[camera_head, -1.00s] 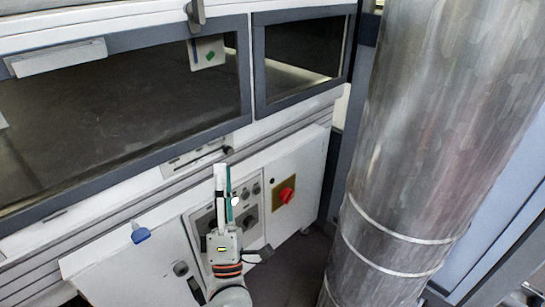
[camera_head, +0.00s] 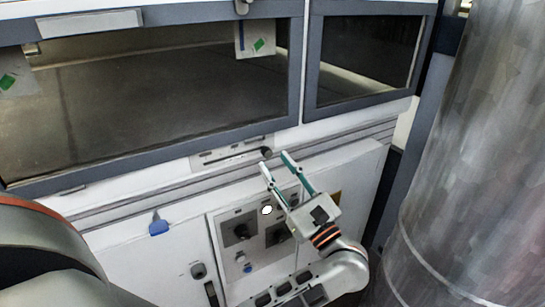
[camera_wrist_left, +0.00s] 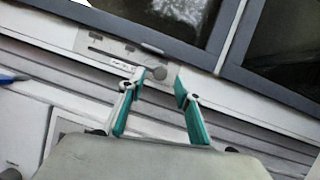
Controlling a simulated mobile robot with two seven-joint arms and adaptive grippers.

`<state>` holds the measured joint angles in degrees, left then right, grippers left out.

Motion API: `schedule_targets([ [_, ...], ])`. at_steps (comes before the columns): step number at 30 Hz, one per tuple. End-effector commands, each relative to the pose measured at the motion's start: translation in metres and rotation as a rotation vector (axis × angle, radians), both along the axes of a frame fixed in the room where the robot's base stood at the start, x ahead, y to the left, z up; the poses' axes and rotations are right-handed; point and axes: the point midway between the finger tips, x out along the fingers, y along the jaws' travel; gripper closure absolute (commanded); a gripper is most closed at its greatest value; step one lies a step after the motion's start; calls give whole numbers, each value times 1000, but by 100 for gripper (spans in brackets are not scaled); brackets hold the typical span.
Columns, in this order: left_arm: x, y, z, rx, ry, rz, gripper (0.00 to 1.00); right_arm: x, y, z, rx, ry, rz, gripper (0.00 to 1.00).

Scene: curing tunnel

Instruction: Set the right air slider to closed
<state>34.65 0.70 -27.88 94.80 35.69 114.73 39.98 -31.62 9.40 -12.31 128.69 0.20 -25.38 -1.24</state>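The air slider is a light plate (camera_head: 220,156) with a slot, set in the white ledge below the oven windows. Its dark round knob (camera_head: 266,153) sits at the right end of the slot. The wrist view also shows the plate (camera_wrist_left: 105,46) and the knob (camera_wrist_left: 158,73). My left gripper (camera_head: 276,161) is open, with teal-lined fingers pointing up at the knob. In the wrist view the knob appears between the fingertips of my left gripper (camera_wrist_left: 159,80); contact cannot be told. My right gripper is not in view.
A control panel (camera_head: 226,222) with dark rotary switches lies below, partly behind my gripper. A blue handle (camera_head: 158,227) sticks out on the white cabinet front. A large metal duct (camera_head: 468,170) stands at the right. Window frames (camera_head: 150,158) run above the slider.

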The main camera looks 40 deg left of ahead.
Motion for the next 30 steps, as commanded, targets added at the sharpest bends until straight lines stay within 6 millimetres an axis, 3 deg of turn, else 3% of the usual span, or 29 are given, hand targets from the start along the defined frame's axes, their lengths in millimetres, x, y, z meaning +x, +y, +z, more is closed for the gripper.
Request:
schedule_targets([
  [7,8,27,12,3,0,2,66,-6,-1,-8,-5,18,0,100],
  [18,10,32,13,1,4,1,66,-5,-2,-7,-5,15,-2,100],
  [22,10,31,13,1,4,1,100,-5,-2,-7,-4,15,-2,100],
  [30,3,34,13,2,2,1,100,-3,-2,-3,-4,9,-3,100],
])
